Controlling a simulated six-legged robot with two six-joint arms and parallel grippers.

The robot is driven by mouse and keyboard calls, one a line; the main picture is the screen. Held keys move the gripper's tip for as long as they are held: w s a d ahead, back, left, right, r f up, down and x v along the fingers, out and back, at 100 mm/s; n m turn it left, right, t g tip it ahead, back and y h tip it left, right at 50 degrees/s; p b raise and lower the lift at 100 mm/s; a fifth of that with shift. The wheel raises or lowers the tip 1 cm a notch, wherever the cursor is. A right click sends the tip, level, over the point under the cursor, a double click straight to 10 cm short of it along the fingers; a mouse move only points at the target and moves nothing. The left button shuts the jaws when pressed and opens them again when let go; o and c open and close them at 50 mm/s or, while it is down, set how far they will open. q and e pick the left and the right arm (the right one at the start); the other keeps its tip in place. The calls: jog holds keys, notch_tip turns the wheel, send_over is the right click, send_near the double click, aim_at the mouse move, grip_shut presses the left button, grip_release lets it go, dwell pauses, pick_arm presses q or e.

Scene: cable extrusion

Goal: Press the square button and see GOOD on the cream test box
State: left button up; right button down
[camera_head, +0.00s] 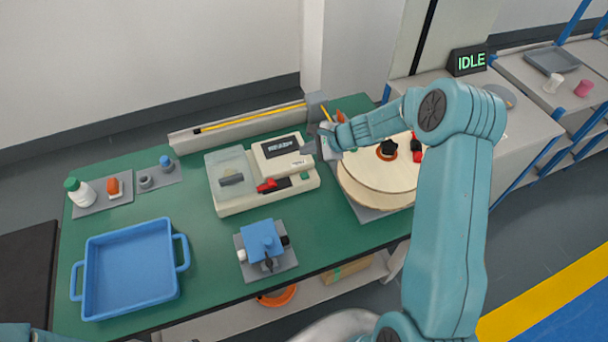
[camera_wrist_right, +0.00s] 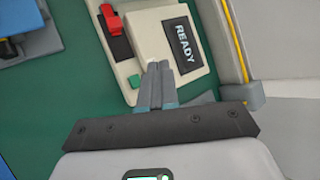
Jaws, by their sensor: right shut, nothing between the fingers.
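The cream test box (camera_head: 240,203) stands on the green table, with a clear lid on its left half and a red lever (camera_head: 267,186). Its dark display reads READY (camera_wrist_right: 185,44) in the right wrist view; it also shows in the head view (camera_head: 283,146). A small green square button (camera_head: 304,176) sits at the box's right front; it shows in the wrist view (camera_wrist_right: 135,81) just left of my fingers. My right gripper (camera_head: 309,147) is shut and empty at the box's right edge; its fingertips show in the wrist view (camera_wrist_right: 159,68). I cannot tell whether they touch the box. My left gripper is out of view.
A wooden cable reel (camera_head: 360,190) stands right of the box, partly behind my right arm. A blue fixture (camera_head: 262,240) is in front of the box. A blue tray (camera_head: 132,312) and bottles are at left. A rail with a yellow strip (camera_head: 250,119) runs behind. A sign (camera_head: 469,61) reads IDLE.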

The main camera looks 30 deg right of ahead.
jog(key=f, duration=0.1)
jog(key=b, duration=0.5)
send_over(307, 176)
notch_tip(307, 176, down, 6)
jog(key=shift+f, duration=0.15)
jog(key=shift+s+f+b, duration=0.1)
jog(key=shift+f+b, duration=0.3)
jog(key=shift+b, duration=0.25)
jog(key=shift+r, duration=0.1)
dwell(0.8)
jog(key=shift+f+b, duration=0.5)
jog(key=shift+b, duration=0.1)
